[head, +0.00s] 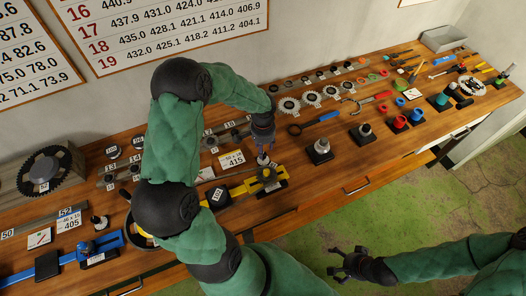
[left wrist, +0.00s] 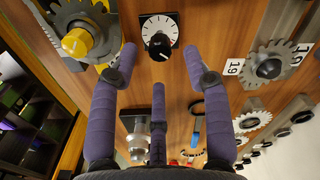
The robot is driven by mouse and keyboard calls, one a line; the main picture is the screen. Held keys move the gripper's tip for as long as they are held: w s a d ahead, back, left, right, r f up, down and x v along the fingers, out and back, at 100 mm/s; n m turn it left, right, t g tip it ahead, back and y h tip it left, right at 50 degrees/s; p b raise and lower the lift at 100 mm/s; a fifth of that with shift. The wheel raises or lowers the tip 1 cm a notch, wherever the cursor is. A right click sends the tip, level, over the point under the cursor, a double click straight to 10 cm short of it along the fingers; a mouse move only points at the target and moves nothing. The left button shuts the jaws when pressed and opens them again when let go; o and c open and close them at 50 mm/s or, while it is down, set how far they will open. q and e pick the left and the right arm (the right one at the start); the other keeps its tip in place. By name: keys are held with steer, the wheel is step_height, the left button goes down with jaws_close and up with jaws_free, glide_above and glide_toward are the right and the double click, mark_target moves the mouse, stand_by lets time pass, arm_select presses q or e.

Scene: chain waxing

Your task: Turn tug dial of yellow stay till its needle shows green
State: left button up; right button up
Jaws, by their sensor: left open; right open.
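The yellow stay (head: 243,188) lies along the front of the bench, with a dark round part near its right end. In the left wrist view, part of a yellow piece with a grey toothed wheel (left wrist: 75,42) shows at the upper left. A white dial with a black knob (left wrist: 160,42) and tick marks lies just beyond my left fingertips. I cannot make out green or where a needle points. My left gripper (head: 264,155) is open above the stay's right part and points down; its fingers (left wrist: 160,65) are spread and empty. My right gripper (head: 347,264) is open and empty, away from the bench.
A card marked 415 (head: 232,160) stands behind the stay. A tool on a dark block (head: 320,150) stands to the right. Several sprockets (head: 310,97) line the back. A blue stay (head: 95,247) lies at the left. Green floor (head: 420,185) is clear before the bench.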

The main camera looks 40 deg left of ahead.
arm_select(q)
step_height(320, 180, up, 8)
stand_by(0.9)
